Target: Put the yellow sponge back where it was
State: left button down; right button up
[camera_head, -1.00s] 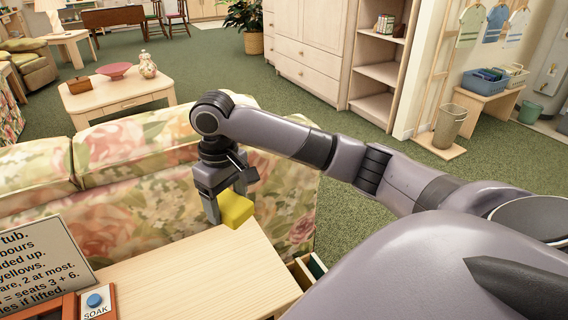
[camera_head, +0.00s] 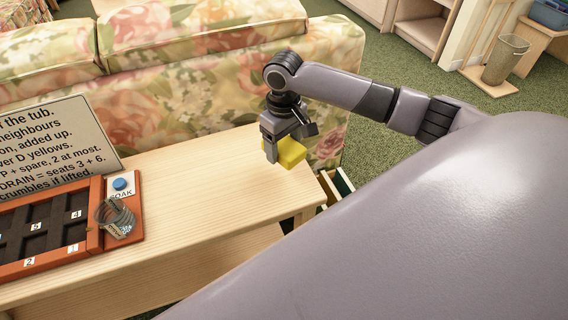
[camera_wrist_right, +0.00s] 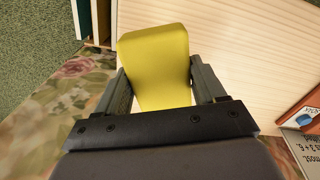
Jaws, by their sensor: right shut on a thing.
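The yellow sponge (camera_head: 289,153) is held in my right gripper (camera_head: 283,150), above the right end of the wooden table, near the sofa side. In the right wrist view the sponge (camera_wrist_right: 155,65) sits between the two fingers of the right gripper (camera_wrist_right: 160,85), which are shut on it. The light wooden tabletop shows beyond it. I cannot tell exactly how high the sponge is above the table. My left gripper is not in view.
A wooden tray with numbered dark seats (camera_head: 45,225) stands at the table's left, with a blue SOAK button (camera_head: 120,184) and a clear cup (camera_head: 115,218) at its right end. A sign (camera_head: 55,140) stands behind. A floral sofa (camera_head: 200,85) backs the table. The tabletop's middle (camera_head: 195,190) is clear.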

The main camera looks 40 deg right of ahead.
aim_at(284, 171)
jog(key=shift+f, duration=0.35)
notch_tip(284, 171, down, 5)
jog(key=shift+f+b, duration=0.1)
jog(key=shift+b, duration=0.8)
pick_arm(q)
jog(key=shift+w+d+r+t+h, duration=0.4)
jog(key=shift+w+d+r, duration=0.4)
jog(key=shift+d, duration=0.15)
pick_arm(e)
jog(key=shift+f, duration=0.2)
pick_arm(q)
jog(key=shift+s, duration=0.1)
pick_arm(e)
jog(key=o, duration=0.9)
jog(key=shift+f, duration=0.1)
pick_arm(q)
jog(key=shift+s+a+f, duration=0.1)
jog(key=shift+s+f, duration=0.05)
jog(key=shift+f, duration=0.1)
pick_arm(e)
jog(key=shift+o, duration=0.2)
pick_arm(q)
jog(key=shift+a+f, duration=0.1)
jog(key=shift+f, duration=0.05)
